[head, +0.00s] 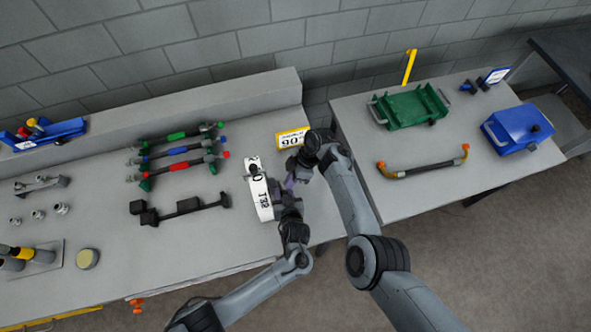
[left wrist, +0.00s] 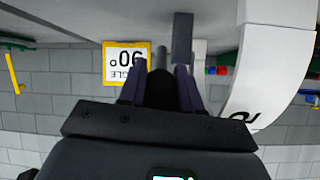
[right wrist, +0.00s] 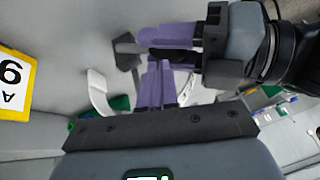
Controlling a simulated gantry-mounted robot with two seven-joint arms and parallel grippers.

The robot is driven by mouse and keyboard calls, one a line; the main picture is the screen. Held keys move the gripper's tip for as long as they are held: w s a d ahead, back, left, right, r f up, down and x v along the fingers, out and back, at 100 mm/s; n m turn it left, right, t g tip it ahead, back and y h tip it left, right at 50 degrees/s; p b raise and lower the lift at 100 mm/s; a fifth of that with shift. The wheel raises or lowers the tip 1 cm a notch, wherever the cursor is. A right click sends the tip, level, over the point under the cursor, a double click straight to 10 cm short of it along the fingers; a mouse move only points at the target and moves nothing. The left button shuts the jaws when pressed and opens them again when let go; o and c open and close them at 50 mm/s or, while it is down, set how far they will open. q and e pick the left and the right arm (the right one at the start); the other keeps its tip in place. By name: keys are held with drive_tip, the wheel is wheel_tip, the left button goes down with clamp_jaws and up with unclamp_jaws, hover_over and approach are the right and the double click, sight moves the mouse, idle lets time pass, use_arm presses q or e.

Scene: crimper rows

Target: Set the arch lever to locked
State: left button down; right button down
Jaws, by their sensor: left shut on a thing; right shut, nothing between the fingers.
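The white arch (head: 262,199) with black lettering stands near the bench's right end. It shows at the right of the left wrist view (left wrist: 262,78) and at the left of the right wrist view (right wrist: 97,92). My left gripper (head: 279,187) is beside the arch, its fingers shut on a dark lever (left wrist: 163,90); a grey bar (left wrist: 182,38) shows by the fingertips. A dark piece (right wrist: 125,52) shows at the left fingertips in the right wrist view. My right gripper (right wrist: 156,68) is shut and empty, close to the left fingers. The grippers partly hide the lever, so its setting cannot be told.
A yellow-edged 90-degree sign (head: 291,138) is behind the grippers. Rods with coloured ends (head: 180,150) and a dark bracket (head: 180,208) lie left of the arch. A second table holds a green tray (head: 408,107), a blue box (head: 516,131) and a curved handle (head: 425,170).

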sight(286, 193)
use_arm(q)
drive_tip(key=shift+s+a+f, duration=0.1)
drive_tip(key=shift+a+f, duration=0.05)
drive_tip(key=shift+f, duration=0.1)
use_arm(e)
drive_tip(key=shift+s+a+f, duration=0.25)
drive_tip(key=shift+s+f, duration=0.25)
drive_tip(key=shift+f, duration=0.15)
drive_tip(key=shift+s+f, duration=0.4)
drive_tip(key=shift+f, duration=0.05)
use_arm(q)
drive_tip(key=shift+r, duration=0.1)
use_arm(e)
drive_tip(key=shift+s+f, duration=0.1)
use_arm(q)
drive_tip(key=c, duration=0.8)
unclamp_jaws()
drive_tip(key=shift+r, duration=0.15)
